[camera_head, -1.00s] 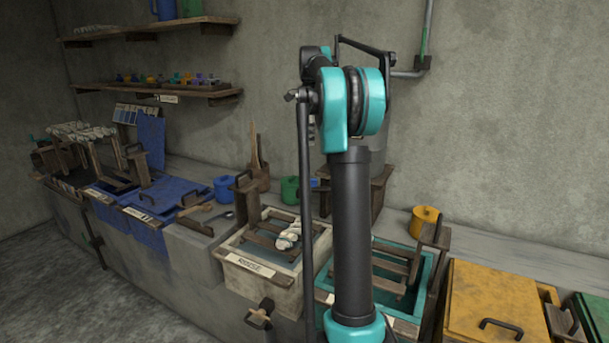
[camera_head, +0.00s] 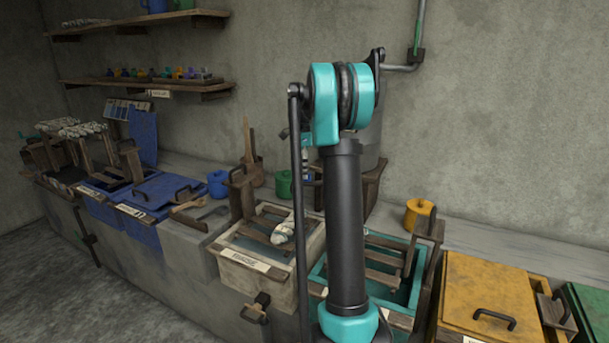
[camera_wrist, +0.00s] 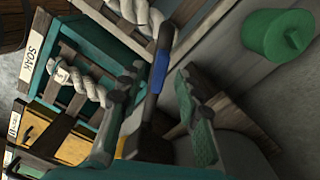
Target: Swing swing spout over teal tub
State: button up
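The teal tub (camera_head: 415,288) stands right of my arm in the head view, partly hidden by it, with dark wooden slats across its top. In the wrist view a teal tub (camera_wrist: 104,92) lies at left beside a SOAK label, with white twisted yarn over it. A dark bar with a blue sleeve (camera_wrist: 160,72), seemingly the swing spout, runs between the fingers of my gripper (camera_wrist: 158,92). The fingers stand apart on either side of it, with no clear contact.
A cream tub (camera_head: 270,283) with yarn stands left of my arm. A yellow lidded tub (camera_head: 490,292) is at right. A yellow mug (camera_head: 418,213) sits on the ledge behind. A green mug (camera_wrist: 278,36) is at the wrist view's upper right. A grey cylinder (camera_head: 370,140) stands behind my arm.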

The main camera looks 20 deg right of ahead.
jog(key=shift+f, duration=1)
grip_shut()
